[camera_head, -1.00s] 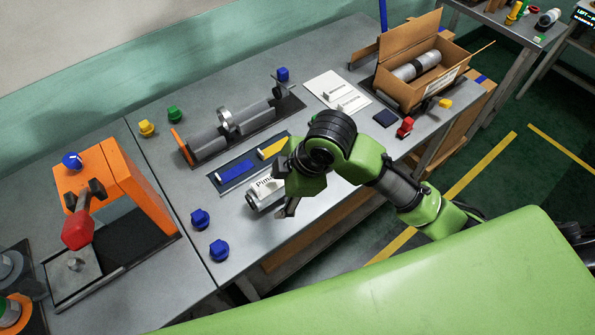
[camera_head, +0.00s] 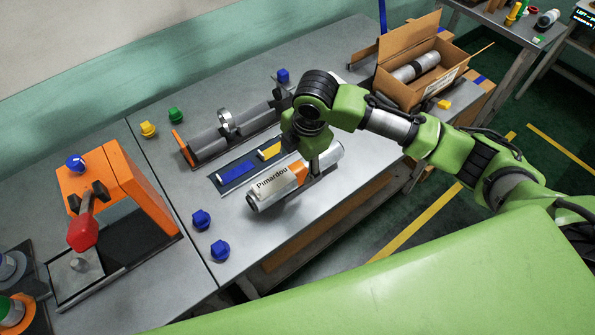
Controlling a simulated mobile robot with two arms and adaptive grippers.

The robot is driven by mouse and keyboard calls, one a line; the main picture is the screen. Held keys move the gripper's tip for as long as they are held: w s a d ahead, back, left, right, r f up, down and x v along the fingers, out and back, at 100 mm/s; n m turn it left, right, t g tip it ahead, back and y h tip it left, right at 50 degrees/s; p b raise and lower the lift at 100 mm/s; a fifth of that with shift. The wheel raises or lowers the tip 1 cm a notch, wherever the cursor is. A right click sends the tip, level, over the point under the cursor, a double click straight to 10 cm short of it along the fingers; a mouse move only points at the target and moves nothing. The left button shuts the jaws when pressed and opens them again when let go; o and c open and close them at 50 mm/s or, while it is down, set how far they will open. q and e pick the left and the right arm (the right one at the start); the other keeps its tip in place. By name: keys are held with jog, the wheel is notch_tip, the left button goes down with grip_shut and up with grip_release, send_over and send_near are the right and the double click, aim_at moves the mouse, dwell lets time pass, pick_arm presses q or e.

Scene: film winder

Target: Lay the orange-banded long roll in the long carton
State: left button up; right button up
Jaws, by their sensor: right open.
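The orange-banded long roll (camera_head: 270,187) lies on the grey bench top, white with a grey end and the printed name "Pimardou". Its orange band shows just left of my right gripper (camera_head: 316,172). That gripper points down over the roll's right half, open, with a finger in front of the roll; the far finger is hidden, and I cannot tell whether it touches. The long carton (camera_head: 430,91) stands open at the back right, flaps up, with a grey dark-banded roll (camera_head: 416,67) inside. My left gripper is not in view.
A winder with grey rollers (camera_head: 205,141) stands behind the roll. A tray with blue and yellow pieces (camera_head: 236,173) lies between. Blue knobs (camera_head: 201,219) sit at front left; an orange press (camera_head: 125,180) stands left. My right forearm hides bench space before the carton.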

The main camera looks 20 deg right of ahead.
aim_at(299, 169)
jog(key=f, duration=0.1)
jog(key=f+p, duration=0.1)
jog(key=f, duration=0.1)
jog(key=w+f, duration=0.1)
jog(key=f, duration=0.1)
jog(key=shift+d+f+p, duration=0.25)
jog(key=shift+d+p, duration=0.05)
jog(key=shift+p, duration=0.1)
jog(key=shift+f, duration=0.2)
jog(key=shift+w, duration=0.1)
jog(key=c, duration=1.6)
